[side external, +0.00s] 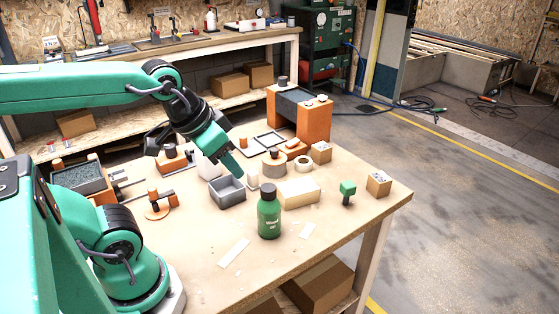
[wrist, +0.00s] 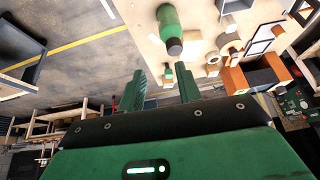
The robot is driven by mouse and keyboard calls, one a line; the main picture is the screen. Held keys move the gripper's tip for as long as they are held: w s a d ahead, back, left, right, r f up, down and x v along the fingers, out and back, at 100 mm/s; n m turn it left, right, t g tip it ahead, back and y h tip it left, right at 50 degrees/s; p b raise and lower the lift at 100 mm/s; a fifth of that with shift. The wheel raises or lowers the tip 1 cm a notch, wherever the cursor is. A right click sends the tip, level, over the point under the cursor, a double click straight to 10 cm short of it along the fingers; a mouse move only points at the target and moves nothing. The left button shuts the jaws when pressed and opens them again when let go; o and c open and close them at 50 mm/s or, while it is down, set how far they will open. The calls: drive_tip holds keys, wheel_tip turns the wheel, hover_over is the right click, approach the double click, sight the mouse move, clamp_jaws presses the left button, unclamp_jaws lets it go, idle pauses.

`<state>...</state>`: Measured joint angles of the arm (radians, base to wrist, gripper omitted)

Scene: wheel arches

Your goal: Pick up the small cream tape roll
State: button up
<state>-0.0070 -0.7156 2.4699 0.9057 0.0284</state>
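The small cream tape roll (side external: 303,163) is a pale ring with a dark hole, on the table between a wider grey-beige roll (side external: 272,165) and a small cardboard box (side external: 320,152). In the wrist view the cream roll (wrist: 212,57) is at the upper right, beyond the fingers. My gripper (side external: 236,168) is above the table, to the left of the rolls, over the area by the grey bin. In the wrist view my gripper (wrist: 160,90) has its two green fingers apart, with nothing held between them.
A green bottle (side external: 269,212) and a cream block (side external: 298,193) stand in front of the rolls. The grey open bin (side external: 228,192) is below my gripper. An orange arch (side external: 316,120) stands behind.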

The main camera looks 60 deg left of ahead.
drive_tip(key=w+a+r+m+g, duration=0.1)
drive_tip(key=w+a+r+m, duration=0.2)
drive_tip(key=w, duration=0.7)
drive_tip(key=m+g, duration=0.5)
drive_tip(key=m, duration=0.4)
hover_over(303, 165)
wheel_tip(303, 165, down, 19)
drive_tip(key=shift+s+a+f, duration=0.25)
drive_tip(key=shift+a+f, duration=0.15)
drive_tip(key=shift+f, duration=1.55)
drive_tip(key=shift+w+f, duration=0.1)
drive_tip(key=shift+f, duration=2.5)
